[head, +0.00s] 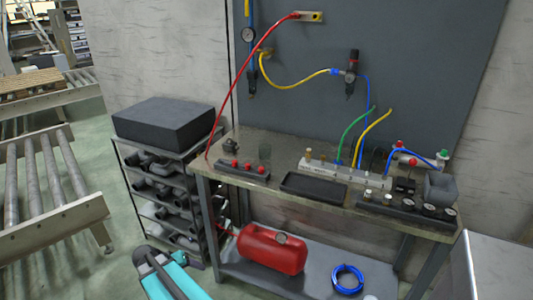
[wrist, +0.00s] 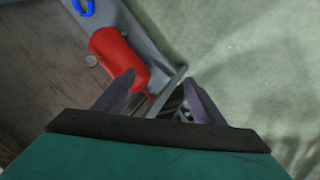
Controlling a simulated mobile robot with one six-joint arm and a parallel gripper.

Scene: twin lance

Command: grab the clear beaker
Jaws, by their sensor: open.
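A small, faint see-through shape on the workbench (head: 231,150), towards its back left, looks like the clear beaker (head: 264,152). It stands behind a dark block with red knobs (head: 243,168); its outline is hard to make out. My gripper (wrist: 159,80) is open and empty in the wrist view, pointing down past the bench's lower shelf at the floor. The beaker does not show in the wrist view. In the head view, my teal arm is low at the bottom, in front of the bench and well apart from the beaker.
A black tray (head: 313,188) lies at the bench's front middle, before a pale manifold (head: 345,174) with hoses. A red hose (head: 238,82) hangs left of the beaker. A red tank (head: 271,250) and blue coil (head: 347,278) lie on the lower shelf. A rack (head: 160,185) stands left.

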